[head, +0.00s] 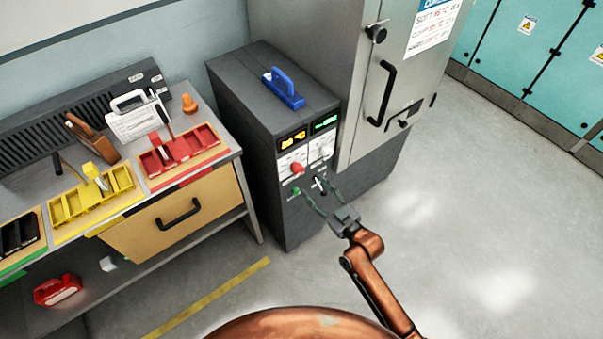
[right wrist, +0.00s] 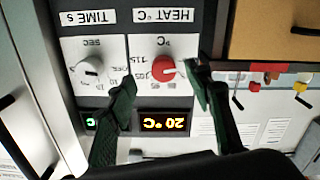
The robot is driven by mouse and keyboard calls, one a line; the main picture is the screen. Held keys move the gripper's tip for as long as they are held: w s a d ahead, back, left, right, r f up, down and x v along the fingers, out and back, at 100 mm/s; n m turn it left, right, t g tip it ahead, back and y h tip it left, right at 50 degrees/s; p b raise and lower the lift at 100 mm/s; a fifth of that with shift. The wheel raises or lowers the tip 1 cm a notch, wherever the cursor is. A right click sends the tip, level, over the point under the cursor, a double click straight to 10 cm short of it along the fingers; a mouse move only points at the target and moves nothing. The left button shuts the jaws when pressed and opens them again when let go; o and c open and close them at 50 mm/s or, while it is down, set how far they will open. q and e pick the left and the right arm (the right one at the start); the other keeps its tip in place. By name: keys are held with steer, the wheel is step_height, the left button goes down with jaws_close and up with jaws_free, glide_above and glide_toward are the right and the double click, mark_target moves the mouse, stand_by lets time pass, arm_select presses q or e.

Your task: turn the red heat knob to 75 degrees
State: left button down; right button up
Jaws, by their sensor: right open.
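The red heat knob (head: 297,168) is on the front panel of the dark grey cabinet, below an amber display. In the right wrist view, which shows the panel upside down, the red knob (right wrist: 163,68) sits under the HEAT °C label on a printed dial. The amber display (right wrist: 166,123) reads 20 °C. My right gripper (head: 313,186) is open in front of the panel. In the right wrist view, the fingers of my right gripper (right wrist: 160,76) appear on either side of the knob, with visible gaps. Whether the tips reach its depth is unclear. My left gripper is out of view.
A TIME S knob (right wrist: 91,66) is beside the heat dial, close to one finger. A blue handle (head: 284,88) is on the cabinet top. A tall grey door unit (head: 385,75) stands to the right. A bench with red trays (head: 180,150) is at left.

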mark_target(301, 172)
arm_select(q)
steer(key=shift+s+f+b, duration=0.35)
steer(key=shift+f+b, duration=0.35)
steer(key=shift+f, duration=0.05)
arm_select(e)
steer(key=x, duration=0.2)
steer(key=r+x, duration=0.1)
steer(key=x, duration=0.5)
steer(key=shift+s+a+r, duration=0.15)
steer(key=shift+a, duration=0.1)
steer(key=shift+c, duration=0.4)
steer(key=c, duration=1.1)
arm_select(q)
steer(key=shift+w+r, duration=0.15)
arm_select(e)
steer(key=shift+d+r+m+p, duration=0.1)
steer(key=shift+r+m+p, duration=0.05)
steer(key=shift+m+p, duration=1.1)
steer(key=shift+m, duration=0.75)
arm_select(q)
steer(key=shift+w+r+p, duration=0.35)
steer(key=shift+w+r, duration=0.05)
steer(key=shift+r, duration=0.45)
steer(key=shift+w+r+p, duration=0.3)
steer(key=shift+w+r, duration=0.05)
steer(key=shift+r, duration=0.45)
arm_select(e)
steer(key=shift+m, duration=1.8)
